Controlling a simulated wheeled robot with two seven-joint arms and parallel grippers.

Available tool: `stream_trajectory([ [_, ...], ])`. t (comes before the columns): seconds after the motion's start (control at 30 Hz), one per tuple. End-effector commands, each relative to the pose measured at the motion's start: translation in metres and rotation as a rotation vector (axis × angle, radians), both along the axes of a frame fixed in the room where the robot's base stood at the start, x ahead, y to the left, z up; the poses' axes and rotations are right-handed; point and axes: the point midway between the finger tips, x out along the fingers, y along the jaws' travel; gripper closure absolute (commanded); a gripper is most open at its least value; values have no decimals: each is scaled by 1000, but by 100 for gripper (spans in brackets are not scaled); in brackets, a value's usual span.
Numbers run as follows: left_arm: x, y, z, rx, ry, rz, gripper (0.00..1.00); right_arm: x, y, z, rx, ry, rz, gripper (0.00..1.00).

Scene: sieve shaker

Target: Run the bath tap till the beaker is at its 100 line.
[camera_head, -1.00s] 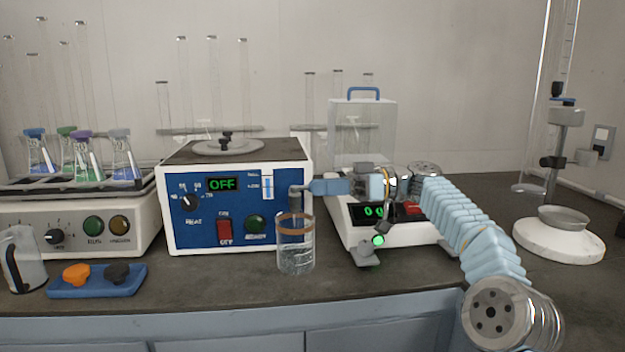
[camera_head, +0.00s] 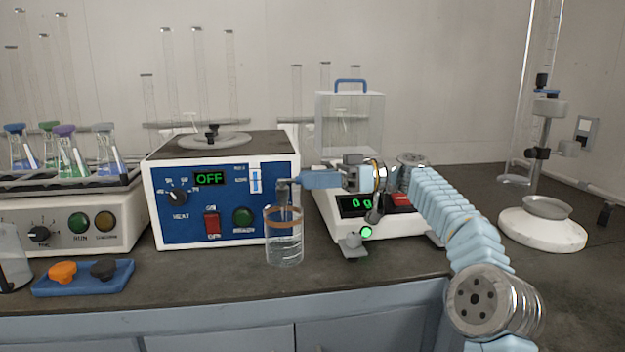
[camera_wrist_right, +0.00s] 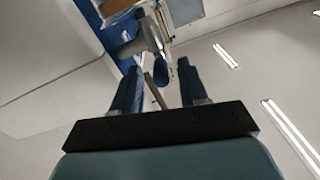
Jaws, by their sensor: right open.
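The water bath (camera_head: 225,220) is a white box with a blue front panel and a green OFF display. Its grey tap (camera_head: 283,192) sticks out at the panel's right side, partly hidden by my right gripper. A clear glass beaker (camera_head: 285,250) with a brown band near its top stands upright on the bench under the tap. It holds clear water with its surface a little below the band; I cannot read its marks. My right gripper (camera_head: 298,180) is open at the tap; in the right wrist view its two blue fingers (camera_wrist_right: 158,85) are apart. My left gripper is out of view.
A balance (camera_head: 385,222) with a lit display stands right of the bath, behind my right arm. A blue tray (camera_head: 85,285) with orange and black pieces lies front left, near a shaker (camera_head: 75,235) with flasks. A white-based stand (camera_head: 542,232) is at right.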

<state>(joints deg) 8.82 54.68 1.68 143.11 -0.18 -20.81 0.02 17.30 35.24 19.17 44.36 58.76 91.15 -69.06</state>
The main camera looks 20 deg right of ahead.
Motion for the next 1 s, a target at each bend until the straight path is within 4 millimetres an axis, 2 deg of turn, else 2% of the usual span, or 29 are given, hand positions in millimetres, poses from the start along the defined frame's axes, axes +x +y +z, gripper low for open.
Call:
stream_trajectory([
  [0.3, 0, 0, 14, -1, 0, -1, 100, -6, -67, 2, 1, 1, -6, 57],
  [0.5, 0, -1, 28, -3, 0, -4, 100, -10, -102, 3, 0, 1, -4, 57],
  [0.7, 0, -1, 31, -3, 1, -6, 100, -13, -114, 0, 0, 0, -3, 57],
  [1.0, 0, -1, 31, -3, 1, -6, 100, -13, -114, 0, 0, 0, -2, 57],
])
